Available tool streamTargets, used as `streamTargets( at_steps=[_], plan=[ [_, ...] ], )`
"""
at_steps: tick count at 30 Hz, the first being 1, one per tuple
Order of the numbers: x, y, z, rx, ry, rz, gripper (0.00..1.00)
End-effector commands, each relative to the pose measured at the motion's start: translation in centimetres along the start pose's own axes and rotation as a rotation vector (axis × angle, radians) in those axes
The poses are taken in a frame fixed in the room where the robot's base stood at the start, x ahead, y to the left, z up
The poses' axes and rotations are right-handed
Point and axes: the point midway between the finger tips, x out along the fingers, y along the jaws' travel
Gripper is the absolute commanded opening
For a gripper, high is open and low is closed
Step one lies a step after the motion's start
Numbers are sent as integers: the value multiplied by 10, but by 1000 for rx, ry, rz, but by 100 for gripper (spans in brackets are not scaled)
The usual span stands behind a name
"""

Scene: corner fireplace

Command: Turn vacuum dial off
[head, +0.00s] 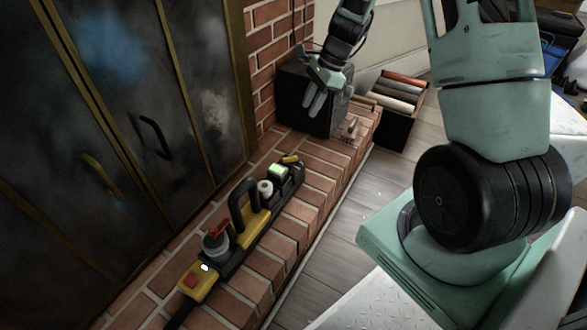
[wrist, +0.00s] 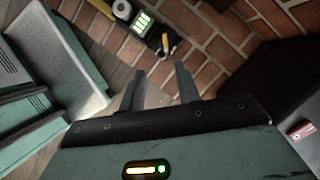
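A long black and yellow vacuum device (head: 237,258) lies on the brick hearth. Toward its near end is a red-topped round knob (head: 215,240), with a red button (head: 190,281) on the yellow end. A green-lit display (head: 278,170) and a yellow lever-like dial (head: 291,158) are at its far end. In the wrist view the yellow dial (wrist: 168,45) shows at the top, beyond my fingertips. I cannot tell which control is the vacuum dial. My gripper (head: 315,105) is open and empty, above the hearth's far end and apart from the device. The near part of the device is outside the wrist view.
A dark box (head: 292,98) stands at the hearth's far end, behind my gripper. A black bin with rolls (head: 400,115) is to its right. Dark metal doors (head: 150,120) with handles rise on the left.

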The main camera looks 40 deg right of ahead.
Motion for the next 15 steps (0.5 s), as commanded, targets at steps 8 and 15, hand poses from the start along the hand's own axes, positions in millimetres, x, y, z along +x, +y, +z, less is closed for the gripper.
streamTargets(
  at_steps=[8, 15],
  plan=[
    [22, -6, -27, 90, -3, -16, 33],
    [67, -6, -27, 86, -3, -14, 33]
  ],
)
